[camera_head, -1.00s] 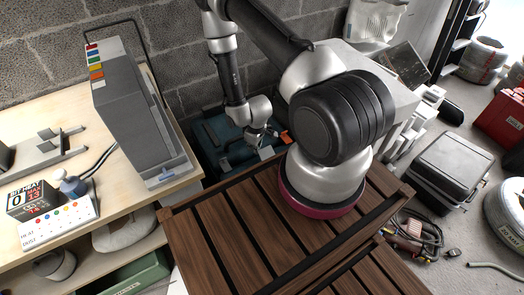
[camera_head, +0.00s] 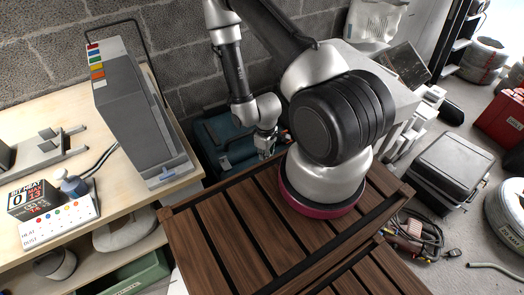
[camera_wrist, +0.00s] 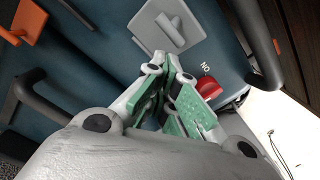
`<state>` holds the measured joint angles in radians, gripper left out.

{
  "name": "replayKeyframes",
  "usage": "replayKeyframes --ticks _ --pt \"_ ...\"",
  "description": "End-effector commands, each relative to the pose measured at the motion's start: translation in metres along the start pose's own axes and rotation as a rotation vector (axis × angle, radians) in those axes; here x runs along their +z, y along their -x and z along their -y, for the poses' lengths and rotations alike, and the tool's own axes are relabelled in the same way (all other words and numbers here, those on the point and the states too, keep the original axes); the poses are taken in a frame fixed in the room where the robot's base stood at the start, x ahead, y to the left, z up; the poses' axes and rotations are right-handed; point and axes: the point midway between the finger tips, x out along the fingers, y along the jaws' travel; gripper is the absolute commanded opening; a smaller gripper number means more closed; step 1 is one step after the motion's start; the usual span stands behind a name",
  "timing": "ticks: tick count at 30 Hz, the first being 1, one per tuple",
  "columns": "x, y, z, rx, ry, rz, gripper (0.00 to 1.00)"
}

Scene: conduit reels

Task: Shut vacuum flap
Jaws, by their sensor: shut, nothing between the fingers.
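The teal vacuum (camera_head: 222,138) stands on the floor against the block wall, partly hidden behind my arm. In the wrist view its teal side (camera_wrist: 120,30) fills much of the picture. A light grey square plate with a raised bar (camera_wrist: 172,24), which looks like the flap, is just beyond my fingertips; I cannot tell whether it is shut. My gripper (camera_wrist: 172,62) is shut and empty, its fingertips close below the plate's lower edge; contact is unclear. In the head view my gripper (camera_head: 265,150) is at the vacuum's right part.
A red knob (camera_wrist: 208,87) with an "ON" mark sits right of my fingers. A workbench (camera_head: 135,190) with a grey box (camera_head: 138,115) stands left of the vacuum.

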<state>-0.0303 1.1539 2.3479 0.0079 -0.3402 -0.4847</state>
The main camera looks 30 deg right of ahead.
Motion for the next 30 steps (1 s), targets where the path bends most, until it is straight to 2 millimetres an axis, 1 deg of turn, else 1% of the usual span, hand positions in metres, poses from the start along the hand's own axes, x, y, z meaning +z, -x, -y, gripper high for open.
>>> replayKeyframes --ticks 6,18,22,30 --pt "-0.009 0.019 -0.004 0.005 0.006 -0.014 0.00" --pt "-0.017 0.052 -0.008 0.007 0.011 -0.019 0.00" --pt "-0.017 0.055 -0.008 0.007 0.012 -0.018 0.00" --pt "-0.018 0.055 -0.008 0.007 0.012 -0.018 0.00"
